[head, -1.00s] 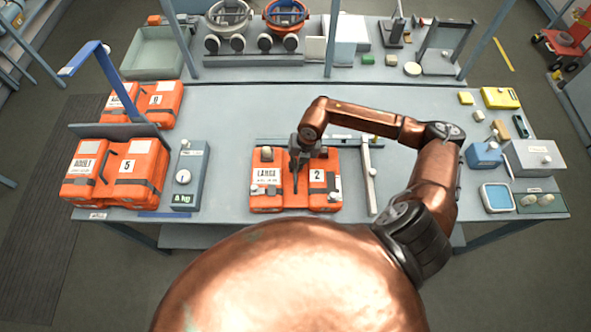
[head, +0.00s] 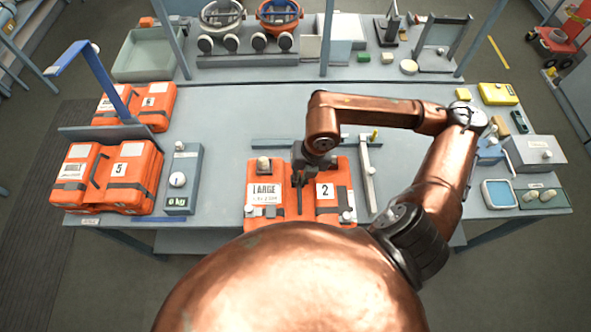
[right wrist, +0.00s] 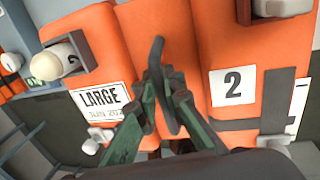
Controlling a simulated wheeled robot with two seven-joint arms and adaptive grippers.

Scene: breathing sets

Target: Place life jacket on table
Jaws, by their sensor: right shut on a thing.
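The orange life jacket marked LARGE and 2 (head: 322,208) is at the front middle of the grey table (head: 225,122), seemingly lifted above its top. My right gripper (head: 299,178) is above the middle of the jacket. In the right wrist view, the fingers (right wrist: 158,88) are shut on the dark strap handle (right wrist: 156,55) between the LARGE label and the 2 panel of the jacket (right wrist: 185,35). The jacket's front edge is partly hidden behind my body in the head view. My left gripper is not in view.
Orange jackets (head: 130,192) are stacked at the left, beside a grey scale box (head: 181,190). A metal rail (head: 367,180) is right of the held jacket. Boxes, a blue-topped tray (head: 498,194) and small items fill the right end. The table's middle behind is clear.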

